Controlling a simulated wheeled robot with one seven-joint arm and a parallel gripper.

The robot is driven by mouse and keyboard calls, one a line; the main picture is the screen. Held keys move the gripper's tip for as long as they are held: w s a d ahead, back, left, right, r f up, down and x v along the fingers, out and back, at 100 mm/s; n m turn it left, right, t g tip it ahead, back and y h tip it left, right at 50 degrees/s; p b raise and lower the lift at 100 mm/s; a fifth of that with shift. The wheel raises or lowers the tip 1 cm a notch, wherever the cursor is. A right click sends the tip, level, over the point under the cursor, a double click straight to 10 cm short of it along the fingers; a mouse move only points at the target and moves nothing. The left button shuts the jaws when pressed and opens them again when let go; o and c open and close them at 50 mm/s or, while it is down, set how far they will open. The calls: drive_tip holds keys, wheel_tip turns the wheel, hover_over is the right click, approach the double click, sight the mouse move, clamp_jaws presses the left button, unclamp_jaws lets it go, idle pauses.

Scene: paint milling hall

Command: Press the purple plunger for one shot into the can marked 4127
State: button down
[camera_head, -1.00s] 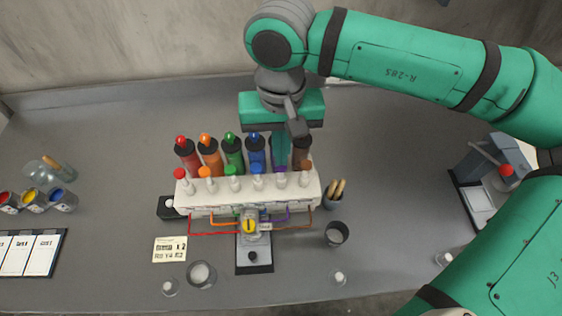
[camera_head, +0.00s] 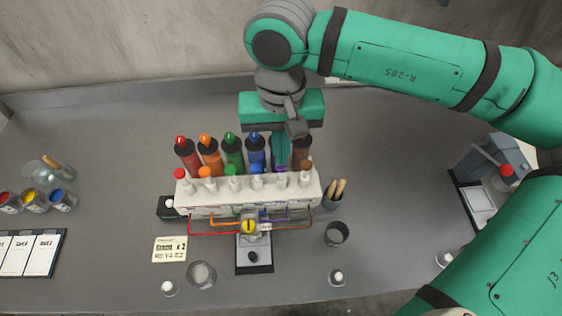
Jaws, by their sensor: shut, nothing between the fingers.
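A white dispenser (camera_head: 248,195) stands at the middle of the bench with a row of colour-topped plungers along its top. My gripper (camera_head: 281,167) is shut and empty, pointing down over the row at the purple position, between the blue plunger (camera_head: 257,168) and the brown bottle. It hides most of the purple plunger and the purple bottle behind it; only a little purple shows. I cannot tell whether the fingertips touch the plunger. A small can with a yellow mark (camera_head: 249,227) stands under the joined spouts. Its number is too small to read.
Red (camera_head: 188,155), orange, green and blue bottles stand behind the dispenser. Small paint cans (camera_head: 35,200) are at left; a press-like device (camera_head: 495,165) is at right.

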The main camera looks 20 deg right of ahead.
drive_tip(key=shift+f, duration=0.1)
idle(0.5)
drive_tip(key=shift+f, duration=1.45)
drive_tip(key=shift+r, duration=1.55)
drive_tip(key=shift+r, duration=0.15)
drive_tip(key=shift+r, duration=2.35)
